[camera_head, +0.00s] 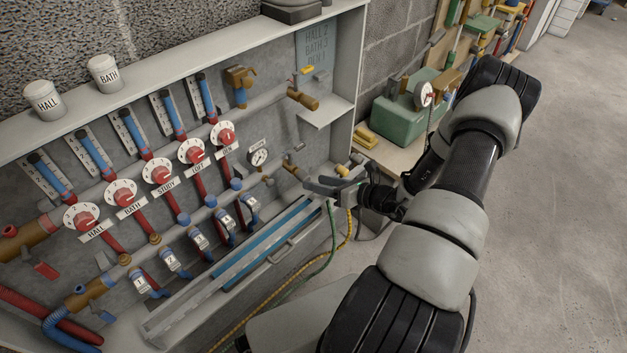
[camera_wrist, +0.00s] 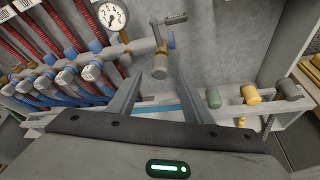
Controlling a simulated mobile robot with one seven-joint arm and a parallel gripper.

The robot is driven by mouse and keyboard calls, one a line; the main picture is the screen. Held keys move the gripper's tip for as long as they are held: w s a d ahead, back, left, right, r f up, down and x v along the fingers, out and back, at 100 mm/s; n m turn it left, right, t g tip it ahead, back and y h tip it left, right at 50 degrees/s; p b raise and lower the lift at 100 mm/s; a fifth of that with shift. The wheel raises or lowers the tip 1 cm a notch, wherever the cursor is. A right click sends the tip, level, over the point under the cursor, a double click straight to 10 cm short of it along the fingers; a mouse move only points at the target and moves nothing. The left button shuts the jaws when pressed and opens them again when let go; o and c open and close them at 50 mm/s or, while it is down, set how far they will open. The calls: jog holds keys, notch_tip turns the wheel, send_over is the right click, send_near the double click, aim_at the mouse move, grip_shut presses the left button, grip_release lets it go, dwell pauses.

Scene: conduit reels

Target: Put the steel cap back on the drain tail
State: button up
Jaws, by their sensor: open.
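The drain tail (camera_wrist: 160,66) is a short brass-brown stub below a lever valve (camera_wrist: 162,42) at the end of the lower pipe. Its end points down toward my gripper. In the head view it shows at the right end of the pipe (camera_head: 291,168). My gripper (camera_wrist: 158,78) is open, with its two fingers apart just below the stub in the wrist view; nothing shows between them. In the head view my gripper (camera_head: 321,184) is at the cabinet's lower right. I cannot clearly make out a steel cap; a dark grey cylinder (camera_wrist: 288,90) stands at the right, its identity unclear.
A green fitting (camera_wrist: 213,97) and a yellow fitting (camera_wrist: 250,94) stand left of the grey cylinder on the cabinet's lower ledge. A pressure gauge (camera_head: 259,156) and several red dials are left of my gripper. Green and yellow hoses (camera_head: 333,235) hang below it.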

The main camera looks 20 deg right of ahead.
jog(key=p+v, duration=0.2)
jog(key=v, duration=1.2)
jog(key=shift+s, duration=0.25)
